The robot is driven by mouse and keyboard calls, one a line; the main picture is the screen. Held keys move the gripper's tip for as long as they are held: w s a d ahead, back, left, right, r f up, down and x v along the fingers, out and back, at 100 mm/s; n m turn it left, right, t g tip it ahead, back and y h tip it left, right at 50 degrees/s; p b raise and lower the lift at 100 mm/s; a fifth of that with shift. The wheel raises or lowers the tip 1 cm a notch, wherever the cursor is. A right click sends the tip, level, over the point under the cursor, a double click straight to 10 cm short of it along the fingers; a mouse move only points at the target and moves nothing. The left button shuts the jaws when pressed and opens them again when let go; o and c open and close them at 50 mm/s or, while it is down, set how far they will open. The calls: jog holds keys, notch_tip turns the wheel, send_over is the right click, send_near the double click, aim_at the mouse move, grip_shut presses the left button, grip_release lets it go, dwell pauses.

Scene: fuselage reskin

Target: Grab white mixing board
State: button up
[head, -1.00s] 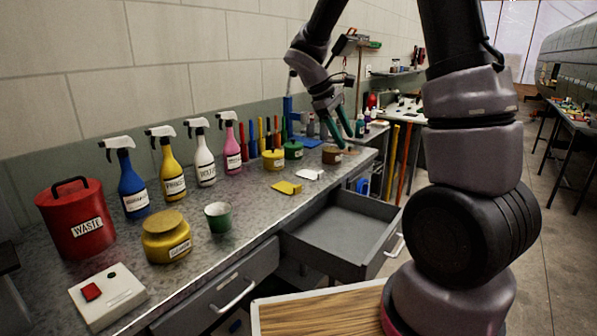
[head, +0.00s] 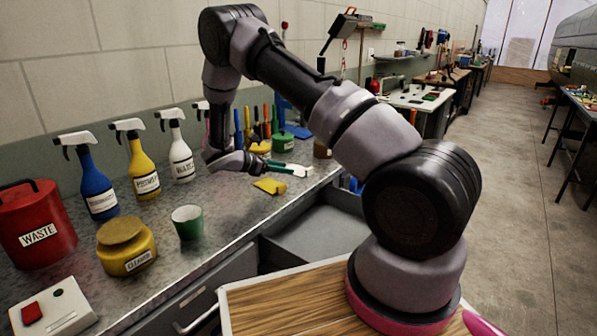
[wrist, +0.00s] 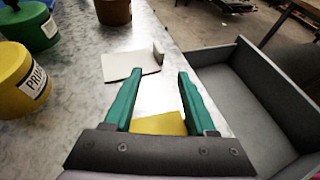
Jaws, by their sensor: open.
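The white mixing board (head: 300,169) lies flat on the metal workbench near its front edge. In the wrist view the white mixing board (wrist: 128,64) lies just beyond my fingertips, with a small raised piece at its right end. My gripper (head: 287,167) is low over the bench. Its green fingers (wrist: 159,74) are apart, with nothing held between them. The head view partly hides the board behind the fingers.
A yellow flat piece (head: 270,186) lies close by, seen between the fingers in the wrist view (wrist: 160,124). An open grey drawer (wrist: 245,95) lies to the right. Yellow (wrist: 20,85) and green (wrist: 30,25) pots stand left, a brown pot (wrist: 113,11) beyond.

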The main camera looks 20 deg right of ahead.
aim_at(303, 176)
jog(key=x, duration=0.3)
jog(key=shift+d+f, duration=0.15)
jog(key=shift+d, duration=0.2)
jog(key=x, duration=0.5)
jog(key=shift+w+d+r, duration=0.1)
jog(key=shift+w+r, duration=0.05)
jog(key=shift+r, duration=0.1)
jog(key=shift+c, duration=0.3)
grip_shut()
